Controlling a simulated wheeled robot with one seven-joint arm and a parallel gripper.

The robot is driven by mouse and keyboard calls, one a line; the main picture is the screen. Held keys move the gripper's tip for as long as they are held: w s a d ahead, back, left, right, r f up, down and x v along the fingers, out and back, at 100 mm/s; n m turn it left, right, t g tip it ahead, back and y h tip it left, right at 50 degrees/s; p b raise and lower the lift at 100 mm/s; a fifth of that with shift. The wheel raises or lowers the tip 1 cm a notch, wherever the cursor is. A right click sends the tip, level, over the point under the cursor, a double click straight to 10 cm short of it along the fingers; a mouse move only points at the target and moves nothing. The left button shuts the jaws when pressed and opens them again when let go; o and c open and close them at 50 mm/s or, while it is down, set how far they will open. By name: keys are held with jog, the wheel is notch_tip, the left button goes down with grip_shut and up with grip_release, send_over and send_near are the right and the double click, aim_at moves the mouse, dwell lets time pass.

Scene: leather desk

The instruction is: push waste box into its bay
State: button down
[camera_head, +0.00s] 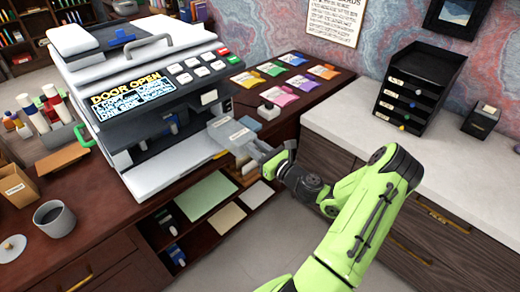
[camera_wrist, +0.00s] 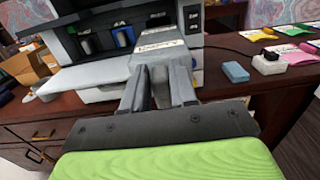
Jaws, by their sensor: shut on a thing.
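The waste box is a small grey box with a white label, at the right end of the printer's open front in the head view (camera_head: 231,133). In the wrist view it also shows straight ahead (camera_wrist: 146,57). My gripper (camera_head: 256,151) is shut on its near end; the two fingers show close together in the wrist view (camera_wrist: 160,87). The printer (camera_head: 110,58) stands on the desk with its front door (camera_head: 165,168) folded down. Its display reads "DOOR OPEN". The bay and the box's far end are hard to make out.
A light-blue block (camera_wrist: 235,72) and a white block with a dark knob (camera_head: 269,111) lie right of the printer. Coloured packets (camera_head: 280,94) lie behind them. Open shelves (camera_head: 205,195) are below. A mug (camera_head: 54,219) stands at the left.

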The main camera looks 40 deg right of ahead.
aim_at(236, 132)
jog(key=shift+w+a+r+p, duration=0.1)
jog(key=shift+w+p, duration=0.7)
jog(key=shift+w, duration=1.5)
jog(key=shift+w+a+p, duration=0.1)
jog(key=shift+w+p, duration=0.7)
jog(key=shift+w, duration=1.7)
jog(key=shift+p, duration=0.35)
jog(key=shift+w+p, duration=0.3)
jog(key=shift+w, duration=2.55)
jog(key=shift+w+a+f+b, duration=0.1)
jog(key=shift+w+b, duration=0.4)
jog(key=shift+w, duration=1.6)
jog(key=shift+w+a+f+b, duration=0.1)
jog(key=shift+w+b, duration=0.4)
jog(key=shift+w, duration=1.55)
jog(key=shift+w+b, duration=1.85)
jog(key=shift+w, duration=0.65)
jog(key=c, duration=0.8)
grip_release()
